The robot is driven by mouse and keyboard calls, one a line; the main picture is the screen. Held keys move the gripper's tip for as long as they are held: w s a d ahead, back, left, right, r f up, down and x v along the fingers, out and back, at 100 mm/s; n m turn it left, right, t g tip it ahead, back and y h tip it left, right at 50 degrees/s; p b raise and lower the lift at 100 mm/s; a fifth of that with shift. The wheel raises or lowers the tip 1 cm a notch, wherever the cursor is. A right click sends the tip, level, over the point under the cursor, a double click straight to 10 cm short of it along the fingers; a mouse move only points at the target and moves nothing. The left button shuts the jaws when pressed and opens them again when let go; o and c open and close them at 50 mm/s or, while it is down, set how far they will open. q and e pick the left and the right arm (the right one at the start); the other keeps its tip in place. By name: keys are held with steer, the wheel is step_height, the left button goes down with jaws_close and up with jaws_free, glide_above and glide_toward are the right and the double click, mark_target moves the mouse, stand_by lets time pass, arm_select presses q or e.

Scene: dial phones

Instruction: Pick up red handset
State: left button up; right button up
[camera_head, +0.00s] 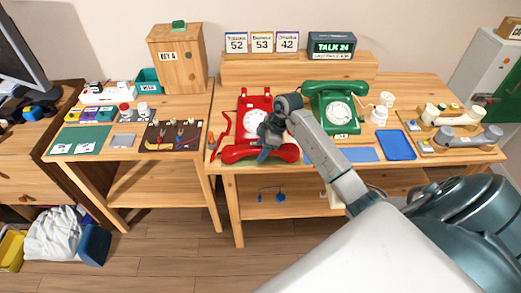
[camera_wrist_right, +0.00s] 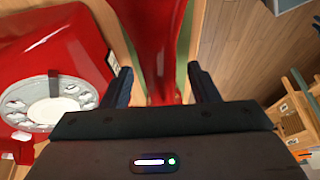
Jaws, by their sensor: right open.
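The red handset (camera_head: 239,152) lies across the front of the desk, in front of the red phone (camera_head: 254,104) and off its cradle. My right gripper (camera_head: 265,152) is over the middle of the handset and hides part of it. In the right wrist view the handset (camera_wrist_right: 160,40) runs between the two open fingers (camera_wrist_right: 162,88), with a gap on each side. The red phone's white dial (camera_wrist_right: 50,102) shows at left there. My left gripper is not in view.
A green phone (camera_head: 335,108) stands right of the red one. A red cord (camera_head: 221,130) lies at the left. A blue tray (camera_head: 396,145) and grey-and-white handsets (camera_head: 459,137) are farther right. The desk's front edge (camera_head: 235,170) is close to the red handset.

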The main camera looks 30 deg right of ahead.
steer(key=shift+x, duration=0.75)
jaws_close()
steer(key=shift+r, duration=0.2)
